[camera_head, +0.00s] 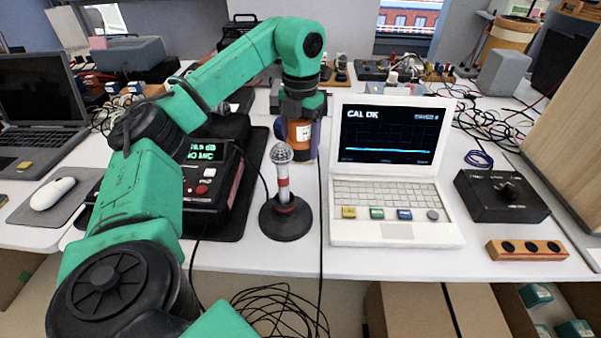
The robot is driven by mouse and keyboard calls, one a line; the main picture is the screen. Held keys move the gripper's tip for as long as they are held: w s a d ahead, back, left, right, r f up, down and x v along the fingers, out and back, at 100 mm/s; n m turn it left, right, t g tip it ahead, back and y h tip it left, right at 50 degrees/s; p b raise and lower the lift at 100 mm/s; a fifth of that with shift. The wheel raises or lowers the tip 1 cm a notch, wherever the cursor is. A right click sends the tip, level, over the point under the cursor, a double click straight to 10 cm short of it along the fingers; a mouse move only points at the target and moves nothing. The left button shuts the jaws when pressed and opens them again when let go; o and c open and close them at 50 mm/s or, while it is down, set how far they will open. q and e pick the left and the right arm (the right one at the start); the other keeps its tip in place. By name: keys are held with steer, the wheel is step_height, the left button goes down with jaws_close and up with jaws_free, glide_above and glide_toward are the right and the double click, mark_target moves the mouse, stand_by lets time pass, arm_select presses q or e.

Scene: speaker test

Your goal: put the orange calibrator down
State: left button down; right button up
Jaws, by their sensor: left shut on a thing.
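The orange calibrator (299,133) is upright on or just above the white table, behind the microphone; I cannot tell whether its base touches. My left gripper (301,112) points down from above and is shut on it. The gripper hides the calibrator's top, and the microphone's head is in front of its lower left. A small silver-headed microphone (284,186) stands upright on a round black base in front. My right gripper is not in view.
A white laptop (385,232) reading "CAL OK" stands close on the right. A black meter box (205,195) with a green display is on the left, partly behind my arm. A black knob box (500,195), a wooden block (527,250) and loose cables lie at the right.

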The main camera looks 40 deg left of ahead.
mark_target(300, 129)
arm_select(q)
step_height(300, 129, down, 8)
steer(key=shift+f+b, duration=0.2)
steer(key=shift+b, duration=0.2)
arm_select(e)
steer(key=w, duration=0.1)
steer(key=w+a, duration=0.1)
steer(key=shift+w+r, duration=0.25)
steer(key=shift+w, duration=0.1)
arm_select(q)
steer(key=shift+f, duration=0.1)
jaws_free()
steer(key=shift+r, duration=0.3)
step_height(300, 129, up, 11)
steer(key=shift+r+p, duration=0.1)
steer(key=shift+p, duration=0.9)
steer(key=shift+r, duration=0.25)
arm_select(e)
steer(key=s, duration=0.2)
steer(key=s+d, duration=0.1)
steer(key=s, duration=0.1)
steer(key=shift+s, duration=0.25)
arm_select(q)
steer(key=shift+f, duration=0.1)
